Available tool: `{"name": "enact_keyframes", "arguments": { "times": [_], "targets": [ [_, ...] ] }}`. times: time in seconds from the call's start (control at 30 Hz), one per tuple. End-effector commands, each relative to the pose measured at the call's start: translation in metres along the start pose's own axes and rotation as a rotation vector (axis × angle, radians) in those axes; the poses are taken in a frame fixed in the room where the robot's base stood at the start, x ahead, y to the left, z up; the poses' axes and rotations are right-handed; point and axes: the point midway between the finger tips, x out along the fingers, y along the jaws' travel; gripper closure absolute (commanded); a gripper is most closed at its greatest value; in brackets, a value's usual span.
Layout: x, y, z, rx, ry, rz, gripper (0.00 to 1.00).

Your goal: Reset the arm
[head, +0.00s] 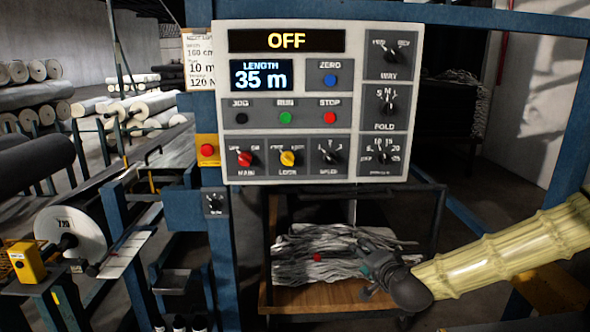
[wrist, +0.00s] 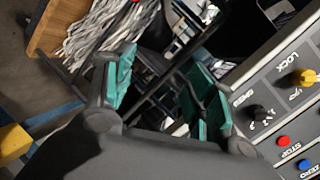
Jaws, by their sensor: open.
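My arm (head: 500,255) comes in from the lower right of the head view in a pale yellow ribbed sleeve. It ends in my dark gripper (head: 367,268), which points left, below the control panel (head: 270,110) and in front of the cart. In the wrist view my gripper (wrist: 160,85) is open, its green-padded fingers apart with nothing between them. The panel also shows tilted at the right of the wrist view (wrist: 262,98), close by the right finger. Its displays read OFF and LENGTH 35 m in the head view.
A cart with a wooden base (head: 330,298) holds a heap of grey strips (head: 318,250) below the panel. Blue frame posts (head: 225,255) stand left of it. A red button on a yellow box (head: 207,150) sits beside the panel. Fabric rolls (head: 140,105) lie at far left.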

Motion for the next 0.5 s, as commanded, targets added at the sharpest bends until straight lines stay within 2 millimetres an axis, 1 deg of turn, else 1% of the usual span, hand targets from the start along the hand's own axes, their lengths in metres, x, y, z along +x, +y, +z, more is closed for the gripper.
{"name": "enact_keyframes", "arguments": {
  "times": [0.03,0.07,0.1,0.27,0.3,0.37,0.4,0.47,0.5],
  "targets": [
    [0.001,0.022,0.021,-0.035,-0.037,0.039,0.45],
    [0.0,0.035,0.033,-0.055,-0.058,0.06,0.45],
    [-0.002,0.053,0.049,-0.082,-0.087,0.09,0.45],
    [-0.016,0.125,0.105,-0.189,-0.202,0.203,0.45],
    [-0.022,0.143,0.119,-0.216,-0.233,0.232,0.45],
    [-0.032,0.17,0.138,-0.257,-0.279,0.274,0.45],
    [-0.04,0.188,0.15,-0.285,-0.31,0.302,0.45],
    [-0.053,0.215,0.168,-0.325,-0.36,0.345,0.45],
    [-0.063,0.232,0.18,-0.354,-0.394,0.372,0.45]
  ]
}}
